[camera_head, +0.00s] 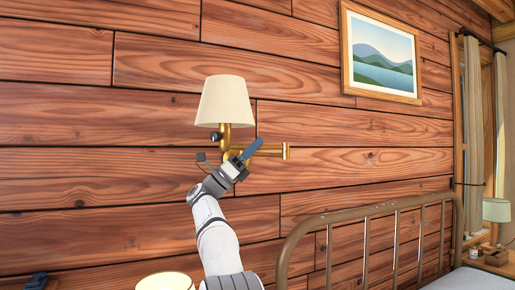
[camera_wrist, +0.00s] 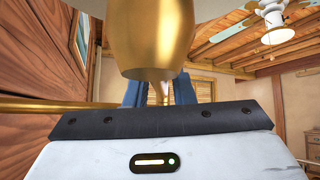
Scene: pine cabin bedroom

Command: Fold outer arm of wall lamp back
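The wall lamp has a cream shade (camera_head: 224,101) on an upright brass stem (camera_head: 225,135). Brass arms (camera_head: 270,151) run right from the stem to a small upright brass end piece at the wall. My gripper (camera_head: 252,149) is at the lamp arms, just right of the stem, with one blue finger showing in front of the brass. In the wrist view, a rounded brass lamp part (camera_wrist: 155,40) hangs close over my gripper (camera_wrist: 158,93). The two blue fingers stand apart with brass showing between them. The rounded part hides their tips, and contact is not visible.
A brass bed frame (camera_head: 370,215) stands low at the right. A framed picture (camera_head: 381,52) hangs above it. A bedside lamp (camera_head: 496,212) stands at the far right. In the wrist view, a ceiling fan (camera_wrist: 272,22) is far off. The plank wall is close behind the lamp.

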